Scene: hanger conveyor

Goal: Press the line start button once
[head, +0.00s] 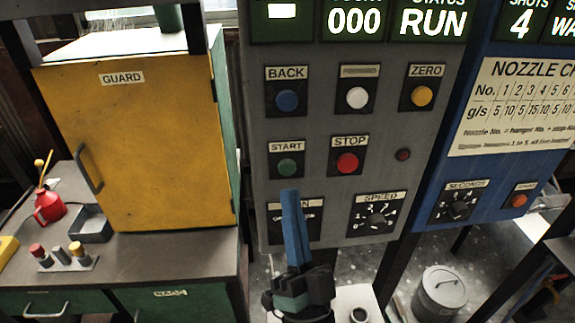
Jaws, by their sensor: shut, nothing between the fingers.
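The green START button (287,168) sits on the grey control panel (322,181) under a START label. My gripper (290,194) points up from the bottom of the head view, its blue fingers shut together and holding nothing. The fingers partly hide a labelled control below START. The status display (431,22) reads RUN, and the count display (355,22) reads 000.
The red STOP button (347,163) is right of START. Blue BACK (287,101), a white button (357,97) and yellow ZERO (421,96) are above. The SPEED dial (379,215) is at lower right. A yellow guard door (140,150) stands left, a blue panel (480,190) right.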

